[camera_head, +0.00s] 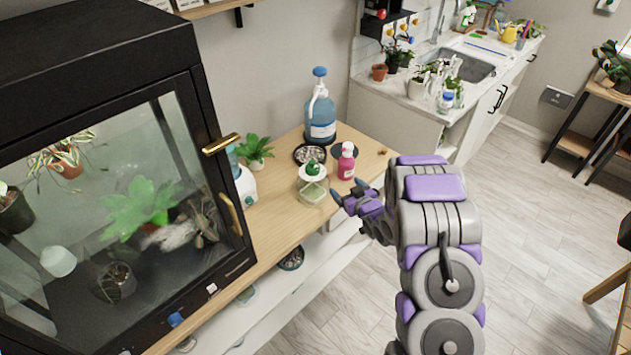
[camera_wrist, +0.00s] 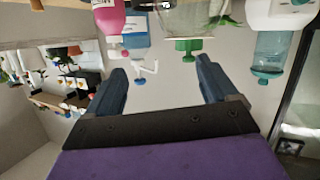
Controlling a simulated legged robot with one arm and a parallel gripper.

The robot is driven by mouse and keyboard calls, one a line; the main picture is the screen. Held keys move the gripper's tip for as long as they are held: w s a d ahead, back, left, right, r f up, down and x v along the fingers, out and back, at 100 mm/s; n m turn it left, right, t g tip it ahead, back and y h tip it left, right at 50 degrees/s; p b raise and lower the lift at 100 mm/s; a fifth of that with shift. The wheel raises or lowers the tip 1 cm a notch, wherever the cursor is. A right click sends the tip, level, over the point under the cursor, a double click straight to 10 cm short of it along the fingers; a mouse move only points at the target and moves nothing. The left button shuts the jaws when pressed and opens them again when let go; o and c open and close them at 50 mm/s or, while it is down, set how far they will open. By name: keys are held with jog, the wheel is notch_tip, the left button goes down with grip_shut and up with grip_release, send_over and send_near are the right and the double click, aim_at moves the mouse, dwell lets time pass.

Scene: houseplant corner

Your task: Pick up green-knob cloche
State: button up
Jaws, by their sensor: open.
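The green-knob cloche (camera_head: 313,188) is a clear glass dome with a white top and a green knob. It stands on the wooden bench top near its front edge. In the wrist view, which is upside down, the cloche (camera_wrist: 188,18) shows at the top with its green knob hanging down, right of centre between the finger lines. My gripper (camera_head: 348,194) is open and empty, just right of the cloche and apart from it. Its two dark fingers also show in the wrist view (camera_wrist: 162,72). The cloche's base is cut off there.
A pink bottle (camera_head: 346,161) stands close behind and right of the cloche. A dark dish of pebbles (camera_head: 309,154), a large blue jug (camera_head: 320,115), a small plant (camera_head: 255,148) and a white-and-teal bottle (camera_head: 243,184) surround it. A black glass cabinet (camera_head: 110,62) is at the left.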

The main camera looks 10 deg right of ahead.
jog(key=s+a+f+t+y, duration=0.1)
jog(key=a+f+t+y, duration=0.1)
jog(key=a, duration=0.3)
send_near(309, 165)
jog(key=shift+t+y, duration=0.3)
jog(key=x, duration=0.3)
jog(key=f+b+x, duration=0.1)
jog(key=x, duration=0.1)
jog(key=shift+w, duration=0.2)
jog(key=shift+w+d+r, duration=0.1)
jog(key=shift+w+d, duration=0.1)
jog(key=shift+w+d+b, duration=0.15)
jog(key=shift+w+b, duration=0.15)
jog(key=b+x, duration=0.1)
jog(key=x, duration=0.3)
jog(key=shift+s, duration=0.1)
jog(key=shift+a, duration=0.45)
jog(key=shift+d, duration=0.35)
jog(key=shift+c, duration=1.1)
jog(key=shift+d, duration=0.15)
jog(key=c, duration=0.3)
jog(key=shift+a, duration=0.3)
jog(key=c, duration=0.6)
jog(key=shift+d, duration=0.1)
grip_shut()
